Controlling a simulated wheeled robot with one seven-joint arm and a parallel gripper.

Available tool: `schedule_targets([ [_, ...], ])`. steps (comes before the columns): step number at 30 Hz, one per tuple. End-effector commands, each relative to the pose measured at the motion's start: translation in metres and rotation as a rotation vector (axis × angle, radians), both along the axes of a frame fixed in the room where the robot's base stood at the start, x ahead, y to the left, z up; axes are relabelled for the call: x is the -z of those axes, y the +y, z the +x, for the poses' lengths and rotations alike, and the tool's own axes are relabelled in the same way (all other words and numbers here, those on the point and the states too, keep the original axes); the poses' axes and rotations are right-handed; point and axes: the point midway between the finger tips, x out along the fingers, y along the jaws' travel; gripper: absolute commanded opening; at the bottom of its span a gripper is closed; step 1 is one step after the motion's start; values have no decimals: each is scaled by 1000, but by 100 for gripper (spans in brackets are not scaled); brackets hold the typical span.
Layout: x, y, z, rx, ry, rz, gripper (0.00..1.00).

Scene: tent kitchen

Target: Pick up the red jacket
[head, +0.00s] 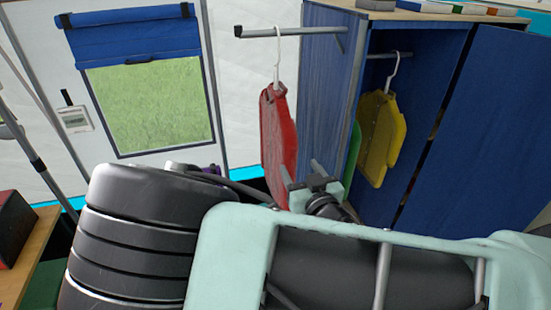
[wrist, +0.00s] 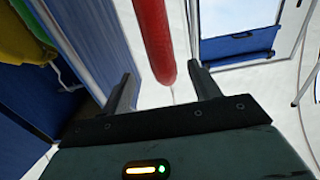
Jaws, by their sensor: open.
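The red jacket (head: 277,130) hangs on a white hanger (head: 276,58) from a grey rod (head: 290,31) on the outer side of the blue wardrobe. My gripper (head: 312,176) is beside the jacket's lower right edge in the head view, partly overlapping it. In the wrist view the jacket (wrist: 155,38) shows edge-on as a red strip, its end near the gap between the open fingers of my gripper (wrist: 161,80). Nothing is held. I cannot tell whether a finger touches the jacket.
The blue wardrobe (head: 325,85) stands open at the right, with a yellow jacket (head: 383,135) and a green one (head: 353,165) inside. Its open door (head: 480,130) stands at the far right. A window (head: 150,100) with a blue blind is in the white tent wall.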

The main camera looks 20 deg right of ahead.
Motion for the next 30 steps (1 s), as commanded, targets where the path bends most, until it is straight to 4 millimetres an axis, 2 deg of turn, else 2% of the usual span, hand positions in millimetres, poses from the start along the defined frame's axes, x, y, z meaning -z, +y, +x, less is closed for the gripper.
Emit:
schedule_targets([
  [3,4,0,12,1,-2,1,62],
  [5,-4,-1,22,2,-2,-2,62],
  [10,-4,-1,47,2,0,-2,62],
  [19,-5,0,67,1,1,-2,62],
  [24,-11,1,89,0,0,-4,62],
  [30,-8,1,110,1,2,-1,62],
])
